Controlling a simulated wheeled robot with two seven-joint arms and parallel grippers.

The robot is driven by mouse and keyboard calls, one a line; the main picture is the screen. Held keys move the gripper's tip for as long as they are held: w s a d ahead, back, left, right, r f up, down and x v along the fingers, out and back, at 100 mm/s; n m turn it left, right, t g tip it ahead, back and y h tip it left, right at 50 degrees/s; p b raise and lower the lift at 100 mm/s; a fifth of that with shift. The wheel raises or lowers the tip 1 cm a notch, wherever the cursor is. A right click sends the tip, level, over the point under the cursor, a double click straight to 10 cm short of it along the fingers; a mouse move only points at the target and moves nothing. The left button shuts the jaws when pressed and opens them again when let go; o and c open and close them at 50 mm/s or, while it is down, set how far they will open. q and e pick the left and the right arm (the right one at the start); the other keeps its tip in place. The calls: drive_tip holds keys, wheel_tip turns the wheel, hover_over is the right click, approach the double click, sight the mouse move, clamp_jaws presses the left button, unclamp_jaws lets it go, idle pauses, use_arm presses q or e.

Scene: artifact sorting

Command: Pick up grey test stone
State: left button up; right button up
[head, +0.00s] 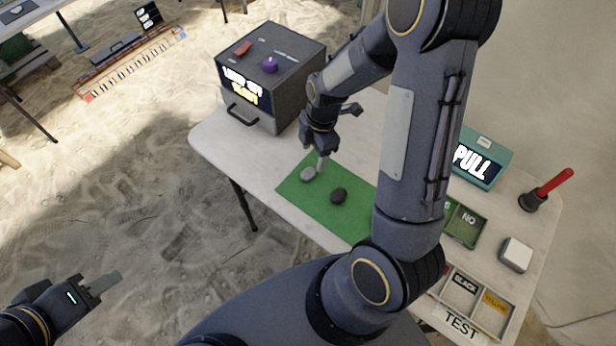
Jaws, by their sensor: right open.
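The grey test stone (308,174) lies on the green mat (300,198), near the mat's far left part. A dark, nearly black stone (338,195) lies on the mat to its right, a short gap away. My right gripper (321,166) reaches down from above, with its fingertips beside the grey stone's right edge; whether they touch it I cannot tell. It is open and holds nothing that I can see. My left gripper (104,284) hangs at the lower left over the sand, away from the table; its jaw state is unclear.
A dark box (290,85) with a purple knob, red button and drawer handle stands behind the mat. My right arm hides the table's middle.

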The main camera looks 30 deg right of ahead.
sight(309, 173)
drive_tip(key=f, duration=0.3)
drive_tip(key=shift+w+n, duration=0.2)
drive_tip(key=shift+n, duration=0.1)
drive_tip(key=shift+w+a+f+p, duration=0.1)
drive_tip(key=shift+a+f+p, duration=0.1)
drive_tip(key=shift+f, duration=0.7)
drive_tip(key=shift+a+f+p, duration=0.15)
drive_tip(key=shift+f, duration=0.8)
drive_tip(key=shift+w+a+f+p, duration=0.1)
drive_tip(key=shift+a+f+p, duration=0.1)
drive_tip(key=shift+f, duration=0.7)
drive_tip(key=c, duration=1.1)
